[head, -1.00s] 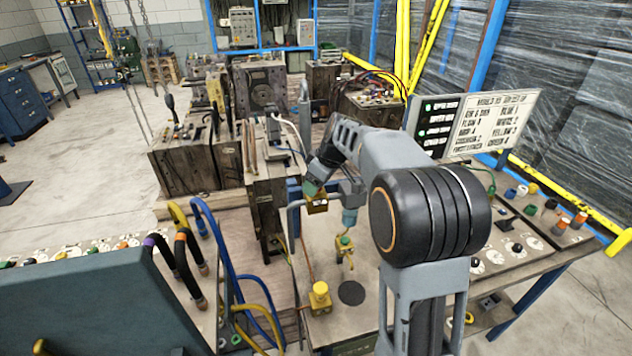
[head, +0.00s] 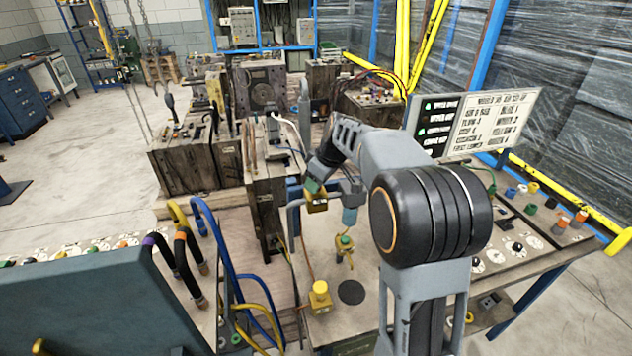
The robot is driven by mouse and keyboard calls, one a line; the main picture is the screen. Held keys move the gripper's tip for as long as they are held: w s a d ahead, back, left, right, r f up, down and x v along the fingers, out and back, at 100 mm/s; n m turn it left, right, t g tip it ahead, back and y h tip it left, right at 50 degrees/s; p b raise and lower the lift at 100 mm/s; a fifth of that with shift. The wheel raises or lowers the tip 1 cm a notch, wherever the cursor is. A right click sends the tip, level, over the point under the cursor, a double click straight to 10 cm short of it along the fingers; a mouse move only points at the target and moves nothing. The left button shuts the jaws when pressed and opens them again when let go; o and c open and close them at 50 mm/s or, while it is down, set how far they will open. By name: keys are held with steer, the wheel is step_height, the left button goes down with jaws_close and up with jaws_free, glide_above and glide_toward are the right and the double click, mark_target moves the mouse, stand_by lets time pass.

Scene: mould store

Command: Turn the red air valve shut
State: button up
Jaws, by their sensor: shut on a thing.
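My gripper (head: 316,205) points down at the grey air pipe (head: 293,215), on the near side of the dark mould block. Its end looks ochre and is small in the head view. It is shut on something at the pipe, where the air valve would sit. I make out no red handle; the jaws and wrist hide that spot. A blue cylindrical bowl (head: 350,215) hangs from the pipe just right of my gripper, apart from it.
A yellow-capped fitting (head: 320,297) and a yellow-green fitting (head: 344,243) stand on the bench (head: 372,310) below. Blue and yellow hoses (head: 222,255) loop at the left. A sign board (head: 475,125) and a knob panel (head: 510,235) are at the right.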

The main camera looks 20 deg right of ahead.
steer(key=m+t+h+b, duration=0.1)
steer(key=m, duration=0.2)
steer(key=shift+m, duration=0.3)
steer(key=m+h, duration=0.2)
steer(key=m, duration=0.3)
steer(key=shift+a+b, duration=0.15)
steer(key=shift+b, duration=0.2)
steer(key=m+h, duration=0.2)
steer(key=m, duration=0.2)
steer(key=shift+m+b, duration=0.4)
steer(key=shift+a+m+g+h+b, duration=0.1)
steer(key=shift+m+g+h+b, duration=0.3)
steer(key=shift+m, duration=1.6)
steer(key=o, duration=0.9)
steer(key=shift+h, duration=0.3)
steer(key=shift+r, duration=0.1)
steer(key=v, duration=1.3)
steer(key=shift+r, duration=0.35)
